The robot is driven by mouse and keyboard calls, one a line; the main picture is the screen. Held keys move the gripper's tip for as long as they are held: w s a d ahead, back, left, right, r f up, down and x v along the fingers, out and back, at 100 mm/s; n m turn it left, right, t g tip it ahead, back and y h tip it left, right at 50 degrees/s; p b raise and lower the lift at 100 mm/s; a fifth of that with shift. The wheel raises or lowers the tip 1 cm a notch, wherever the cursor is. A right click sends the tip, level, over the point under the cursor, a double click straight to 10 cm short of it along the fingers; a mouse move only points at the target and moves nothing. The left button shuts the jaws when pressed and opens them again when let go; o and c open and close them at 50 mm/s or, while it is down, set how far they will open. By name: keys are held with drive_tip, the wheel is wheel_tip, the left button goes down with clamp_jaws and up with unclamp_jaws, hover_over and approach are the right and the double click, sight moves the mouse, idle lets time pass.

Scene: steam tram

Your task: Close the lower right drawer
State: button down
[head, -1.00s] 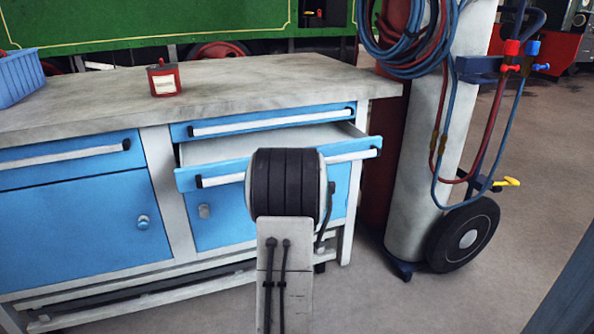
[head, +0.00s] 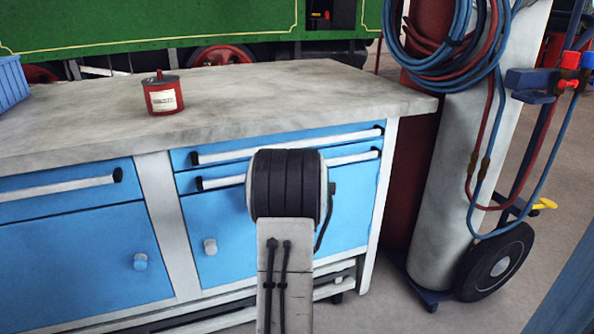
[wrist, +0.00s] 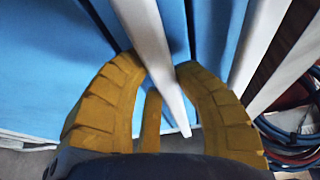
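The lower right drawer (head: 352,172) is the second blue front down on the bench's right side. It looks flush with the cabinet in the head view. Its long white handle (head: 222,182) is partly hidden behind my arm. The fingers look closed against the bar. My gripper is hidden behind my arm in the head view.
The upper right drawer (head: 290,141) is shut. A red can (head: 163,98) stands on the grey benchtop (head: 280,92). A gas bottle trolley with hoses (head: 447,180) stands close to the bench's right end. Open floor (head: 375,310) lies in front.

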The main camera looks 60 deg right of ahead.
drive_tip(key=c, duration=0.9)
unclamp_jaws()
drive_tip(key=shift+d, duration=0.15)
drive_tip(key=shift+v, duration=3.75)
